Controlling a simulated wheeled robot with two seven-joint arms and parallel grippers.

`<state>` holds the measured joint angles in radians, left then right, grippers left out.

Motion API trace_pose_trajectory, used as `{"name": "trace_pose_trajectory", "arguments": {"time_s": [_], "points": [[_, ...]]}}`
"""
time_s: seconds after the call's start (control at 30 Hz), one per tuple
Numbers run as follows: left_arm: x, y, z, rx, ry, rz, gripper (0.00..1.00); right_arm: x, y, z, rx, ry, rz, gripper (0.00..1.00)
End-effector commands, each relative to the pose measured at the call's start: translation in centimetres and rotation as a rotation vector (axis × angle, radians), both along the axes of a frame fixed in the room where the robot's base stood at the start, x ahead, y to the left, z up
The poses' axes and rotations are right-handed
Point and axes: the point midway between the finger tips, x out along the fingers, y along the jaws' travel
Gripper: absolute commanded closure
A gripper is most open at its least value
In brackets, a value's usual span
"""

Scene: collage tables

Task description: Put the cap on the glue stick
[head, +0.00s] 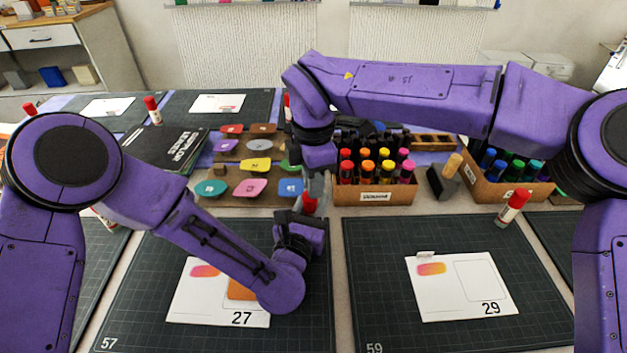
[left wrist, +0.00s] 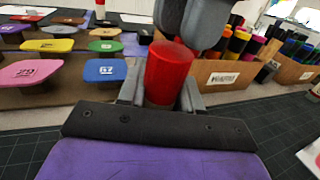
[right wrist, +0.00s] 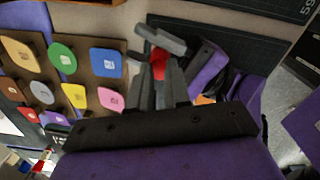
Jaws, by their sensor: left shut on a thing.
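My left gripper (head: 308,217) is shut on the glue stick (left wrist: 160,100). It holds it upright above the table, past the far edge of the mat numbered 57. The red cap (left wrist: 171,70) shows on top, over a pale strip of the stick between the fingers. It also shows as red in the right wrist view (right wrist: 158,66). My right gripper (right wrist: 168,75) points down from above, its fingertips close to the top of the red cap. The gap between its fingers looks narrow, and I cannot tell whether they grip the cap or are only beside it.
A cardboard box of markers (head: 375,196) stands close to the right of the grippers. Colored shapes on a brown stand (head: 235,200) are to the left. Another glue stick (head: 513,207) stands at right. A card (head: 463,300) lies on the right mat (head: 380,250).

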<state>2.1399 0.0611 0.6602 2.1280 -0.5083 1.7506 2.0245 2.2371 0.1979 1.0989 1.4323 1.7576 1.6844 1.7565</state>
Motion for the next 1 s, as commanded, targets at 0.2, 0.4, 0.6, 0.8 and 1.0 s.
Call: {"name": "trace_pose_trajectory", "arguments": {"time_s": [0.2, 0.4, 0.6, 0.8, 1.0], "points": [[0.0, 0.0, 0.0, 0.000, 0.001, 0.000, 1.00, 0.0, 0.0, -0.2, 0.000, 0.000, -0.001, 0.83], [0.0, 0.0, 0.0, 0.000, 0.001, 0.000, 1.00, 0.0, 0.0, -0.8, 0.001, 0.000, 0.000, 0.83], [0.0, 0.0, 0.0, 0.000, 0.000, -0.001, 1.00, 0.0, 0.0, -1.0, 0.000, 0.001, 0.000, 0.83], [0.0, 0.0, 0.0, 0.000, -0.001, -0.001, 1.00, 0.0, 0.0, -0.2, -0.001, 0.000, -0.001, 0.83], [0.0, 0.0, 0.0, 0.000, 0.000, 0.000, 1.00, 0.0, 0.0, 2.5, 0.001, -0.002, -0.001, 0.83]]}}
